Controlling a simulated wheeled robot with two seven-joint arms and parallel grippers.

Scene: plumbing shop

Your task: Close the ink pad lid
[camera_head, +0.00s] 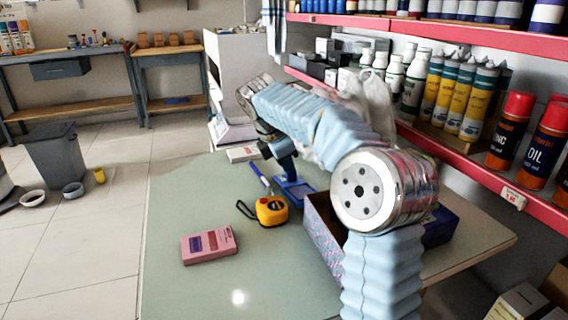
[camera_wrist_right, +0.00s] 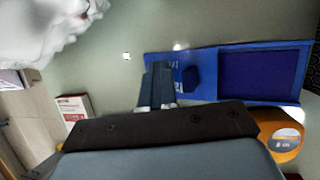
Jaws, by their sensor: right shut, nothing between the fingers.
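The blue ink pad (camera_head: 296,195) lies open on the green table, partly hidden by my right arm. In the right wrist view, its dark pad well (camera_wrist_right: 262,75) is at the right and a flatter blue section (camera_wrist_right: 215,62) with lettering is at the left. My right gripper (camera_head: 289,174) points down at the far part of the ink pad. In the wrist view the right gripper's fingers (camera_wrist_right: 157,80) are together and empty, overlapping the left end of the blue section; I cannot tell whether they touch it. My left gripper is not in view.
A yellow tape measure (camera_head: 272,211) and a blue marker (camera_head: 261,179) lie close to the ink pad. A pink box (camera_head: 208,245) is nearer. A patterned open box (camera_head: 325,236) stands at right, below a red-edged shelf.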

